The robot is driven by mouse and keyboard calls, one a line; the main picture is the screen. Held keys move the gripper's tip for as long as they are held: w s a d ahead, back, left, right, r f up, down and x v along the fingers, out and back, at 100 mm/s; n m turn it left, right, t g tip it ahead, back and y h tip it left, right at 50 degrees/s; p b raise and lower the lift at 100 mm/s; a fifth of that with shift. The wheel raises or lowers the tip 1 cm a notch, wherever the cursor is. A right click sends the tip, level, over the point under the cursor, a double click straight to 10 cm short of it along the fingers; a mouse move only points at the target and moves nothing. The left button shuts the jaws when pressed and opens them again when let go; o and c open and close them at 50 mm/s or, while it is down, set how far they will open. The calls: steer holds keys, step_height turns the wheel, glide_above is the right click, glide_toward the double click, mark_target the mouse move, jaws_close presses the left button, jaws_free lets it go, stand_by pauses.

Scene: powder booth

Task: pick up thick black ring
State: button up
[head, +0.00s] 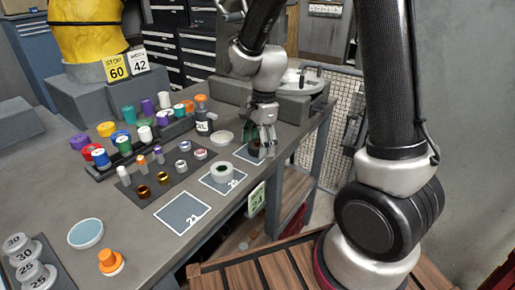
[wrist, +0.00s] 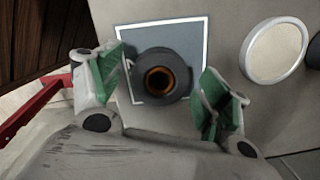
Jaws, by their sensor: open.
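The thick black ring (wrist: 144,84) lies on a white-outlined grey square (wrist: 200,30) in the wrist view, with a copper-orange inner rim showing in its hole. My gripper (wrist: 160,88) is open, with one green-padded finger on each side of the ring and gaps between pads and ring. In the head view my gripper (head: 264,146) points down over the farthest outlined square (head: 241,155) near the table's right edge. The ring is mostly hidden behind the fingers there.
A pale round dish (head: 223,137) stands close left of my gripper; a white ring (head: 222,173) sits on the neighbouring square. Several small rings and coloured caps stand further left. A raised grey block (head: 290,108) lies behind. The square marked 21 (head: 182,213) is empty.

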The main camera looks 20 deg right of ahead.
steer(key=shift+c, duration=0.2)
steer(key=c, duration=1.2)
